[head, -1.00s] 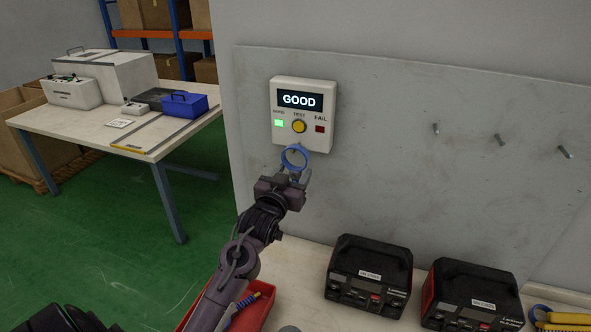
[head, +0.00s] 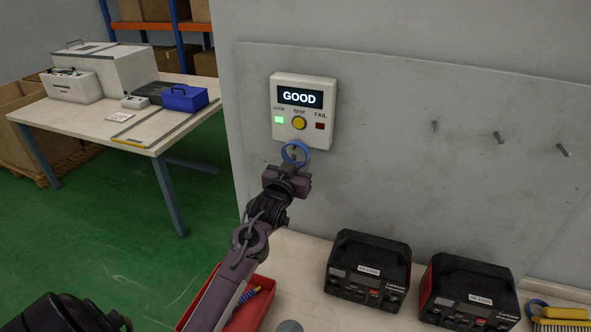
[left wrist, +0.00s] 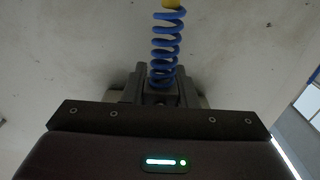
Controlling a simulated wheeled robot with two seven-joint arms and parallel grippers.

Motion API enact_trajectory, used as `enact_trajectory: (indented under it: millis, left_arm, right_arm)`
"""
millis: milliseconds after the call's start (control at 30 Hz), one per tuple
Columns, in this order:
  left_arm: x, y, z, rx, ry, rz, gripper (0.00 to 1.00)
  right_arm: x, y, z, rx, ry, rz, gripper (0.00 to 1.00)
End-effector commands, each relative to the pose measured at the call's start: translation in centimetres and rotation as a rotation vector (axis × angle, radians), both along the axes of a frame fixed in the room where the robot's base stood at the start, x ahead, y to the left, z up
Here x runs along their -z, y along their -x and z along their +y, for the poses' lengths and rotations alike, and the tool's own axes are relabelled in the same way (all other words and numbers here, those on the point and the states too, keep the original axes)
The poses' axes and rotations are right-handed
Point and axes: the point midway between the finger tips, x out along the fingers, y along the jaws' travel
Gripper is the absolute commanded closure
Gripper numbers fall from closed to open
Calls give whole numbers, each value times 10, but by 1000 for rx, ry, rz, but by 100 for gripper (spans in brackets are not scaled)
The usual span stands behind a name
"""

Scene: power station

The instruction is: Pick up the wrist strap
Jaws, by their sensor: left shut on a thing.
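The wrist strap (head: 295,153) shows as a blue loop just below the white tester box, in front of the grey wall panel. In the left wrist view it is a blue coiled cord (left wrist: 167,40) running up from between the fingers towards a yellow piece (left wrist: 172,3) at the top edge. My left gripper (head: 288,172) is at the lower part of the strap and shut on it; its fingertips are partly hidden in the head view. My right gripper is not in view.
The tester (head: 303,110) reads GOOD with a green light lit. Empty pegs (head: 498,138) stick out of the panel at right. Two black power units (head: 369,271) and a yellow brush (head: 562,319) lie on the bench. A red bin (head: 250,308) stands below my left arm.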

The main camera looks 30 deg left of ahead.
Motion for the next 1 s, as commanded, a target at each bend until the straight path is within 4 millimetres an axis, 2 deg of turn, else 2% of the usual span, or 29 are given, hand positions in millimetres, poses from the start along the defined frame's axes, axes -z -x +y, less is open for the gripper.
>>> enact_trajectory:
  millis: [267, 367, 533, 767, 1000]
  left_arm:
    - [-4, 0, 0, 0, 0, -2, 100]
    - [-11, 0, 0, 0, -1, -4, 100]
    - [-36, 0, 0, 0, -2, -8, 100]
    - [-30, 47, -11, 1, 0, 1, 100]
    - [-30, 117, -28, 0, 0, 3, 100]
  right_arm:
    - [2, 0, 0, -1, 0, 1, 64]
    - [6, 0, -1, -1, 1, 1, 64]
    - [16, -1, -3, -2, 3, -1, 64]
    - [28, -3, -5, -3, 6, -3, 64]
    - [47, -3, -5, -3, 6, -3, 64]
